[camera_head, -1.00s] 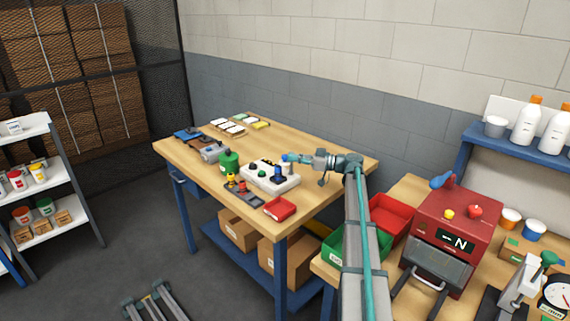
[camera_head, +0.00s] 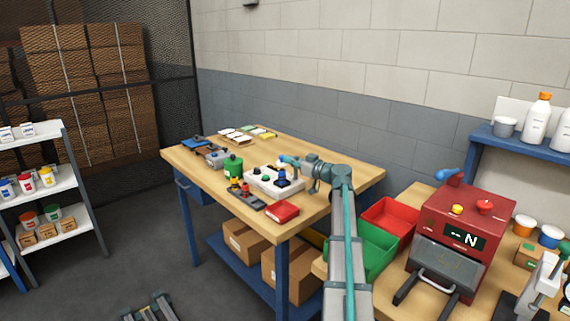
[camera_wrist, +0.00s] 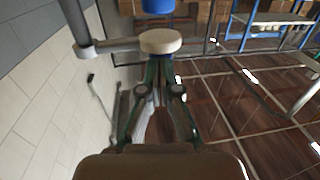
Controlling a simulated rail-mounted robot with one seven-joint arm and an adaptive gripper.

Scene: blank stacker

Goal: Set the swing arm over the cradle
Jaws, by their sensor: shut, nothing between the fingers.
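My gripper (camera_wrist: 160,66) is shut and empty in the wrist view. Its dark green fingers meet just below a cream round disc (camera_wrist: 160,41), and I cannot tell whether they touch it. A grey bar, likely the swing arm (camera_wrist: 118,45), runs from a metal post at the left to this disc. A blue cylinder (camera_wrist: 158,6) shows behind the disc, cut off by the top edge. In the head view my gripper (camera_head: 287,161) is over the back right of a pale control box (camera_head: 262,186) on the wooden table. I cannot make out the cradle for certain.
A green canister (camera_head: 233,168), a dark tray with small knobs (camera_head: 246,199) and a red block (camera_head: 282,213) stand near the pale box. Red (camera_head: 392,220) and green bins (camera_head: 372,252) and a red machine (camera_head: 458,232) are at the right. The table's front left is clear.

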